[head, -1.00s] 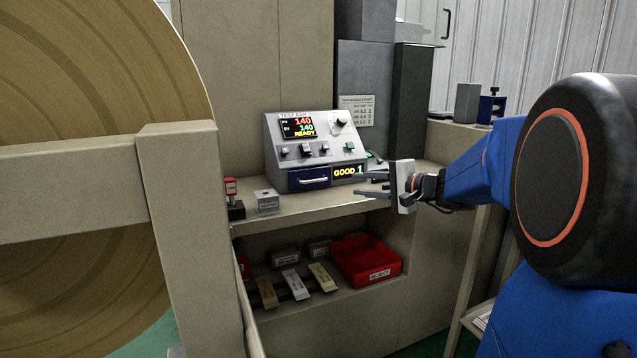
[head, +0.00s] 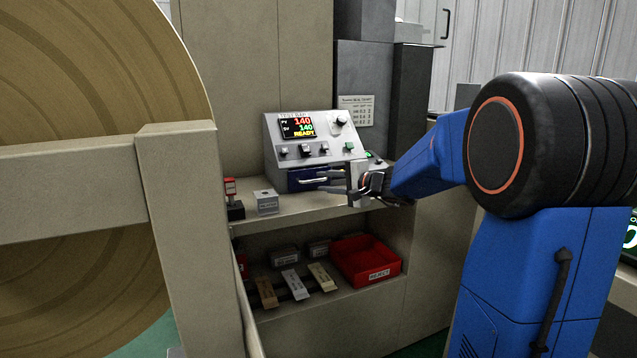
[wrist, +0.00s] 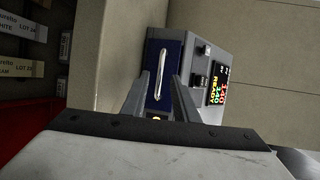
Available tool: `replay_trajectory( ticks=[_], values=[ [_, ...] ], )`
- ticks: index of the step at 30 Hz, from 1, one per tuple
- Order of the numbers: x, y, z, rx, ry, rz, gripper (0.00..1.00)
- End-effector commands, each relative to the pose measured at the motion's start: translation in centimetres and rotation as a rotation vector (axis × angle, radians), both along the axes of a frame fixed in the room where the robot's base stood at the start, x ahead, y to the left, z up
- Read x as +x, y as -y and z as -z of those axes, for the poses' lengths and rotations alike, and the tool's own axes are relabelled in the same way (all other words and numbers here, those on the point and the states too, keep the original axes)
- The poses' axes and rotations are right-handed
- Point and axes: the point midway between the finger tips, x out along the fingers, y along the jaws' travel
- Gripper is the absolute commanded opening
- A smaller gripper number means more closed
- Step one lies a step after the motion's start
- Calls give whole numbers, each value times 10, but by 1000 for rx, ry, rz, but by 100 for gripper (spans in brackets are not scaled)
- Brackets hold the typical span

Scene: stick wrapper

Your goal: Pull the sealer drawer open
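The sealer (head: 318,135) is a grey box on the shelf counter, its display reading 140, 140 and READY. Its drawer (head: 294,184) has a dark blue front with a silver bar handle (head: 310,180) and looks shut. My gripper (head: 326,182) is in front of the drawer's right side and hides part of it and of the label beside it. In the wrist view, the open fingers (wrist: 160,82) point at the blue drawer front (wrist: 152,92). The handle (wrist: 161,68) shows beyond the fingertips, lined up with the gap between them. Nothing is held.
A small grey block (head: 266,203) and a red-and-black stamp (head: 233,199) stand left of the sealer. A large brown reel (head: 70,70) fills the left.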

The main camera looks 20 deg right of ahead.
Motion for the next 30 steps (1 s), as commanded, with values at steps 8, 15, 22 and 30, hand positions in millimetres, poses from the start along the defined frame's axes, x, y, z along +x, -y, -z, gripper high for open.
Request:
replay_trajectory(
  ticks=[8,15,22,30],
  values=[
    [27,-13,6,1,0,-1,27],
    [31,-15,7,1,0,1,27],
    [31,-14,7,1,0,1,6],
    [31,-14,7,1,0,1,0]
  ],
)
